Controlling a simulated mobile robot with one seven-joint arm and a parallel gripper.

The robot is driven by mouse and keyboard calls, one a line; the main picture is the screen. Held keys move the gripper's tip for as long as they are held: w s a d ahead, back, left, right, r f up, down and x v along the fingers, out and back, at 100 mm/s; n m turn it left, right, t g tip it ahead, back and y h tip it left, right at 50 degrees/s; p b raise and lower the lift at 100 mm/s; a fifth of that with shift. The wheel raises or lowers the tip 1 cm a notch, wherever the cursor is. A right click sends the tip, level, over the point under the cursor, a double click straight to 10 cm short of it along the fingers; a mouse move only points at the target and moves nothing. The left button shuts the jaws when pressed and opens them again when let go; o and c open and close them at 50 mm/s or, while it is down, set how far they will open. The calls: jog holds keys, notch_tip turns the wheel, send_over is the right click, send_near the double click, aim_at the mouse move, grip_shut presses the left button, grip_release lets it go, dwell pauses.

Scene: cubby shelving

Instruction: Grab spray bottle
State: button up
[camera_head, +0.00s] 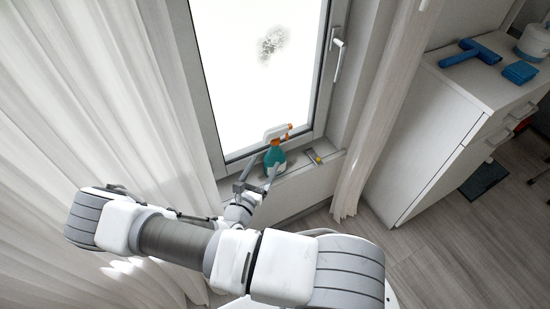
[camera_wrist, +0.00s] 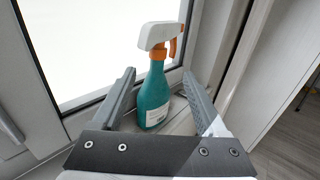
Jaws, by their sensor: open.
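The spray bottle (camera_head: 274,156) stands upright on the windowsill, close to the window glass. It has a teal body, a white head and an orange nozzle and trigger. In the wrist view the bottle (camera_wrist: 153,95) stands ahead of my gripper (camera_wrist: 160,88), between the lines of its two open fingers, a little beyond them. The fingers do not appear to touch it. In the head view my gripper (camera_head: 256,178) is at the sill's front, just before the bottle. The bottle's lower part is partly hidden by a finger in the head view.
White curtains (camera_head: 95,90) hang left, and another curtain (camera_head: 385,110) hangs right. A white cabinet (camera_head: 430,130) at right bears a blue squeegee (camera_head: 470,52) and blue cloth (camera_head: 519,72).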

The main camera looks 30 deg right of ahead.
aim_at(273, 144)
jog(key=b+x, duration=0.2)
jog(key=x, duration=0.7)
jog(key=shift+w, duration=0.25)
jog(key=shift+r, duration=0.1)
grip_shut()
dwell(1.0)
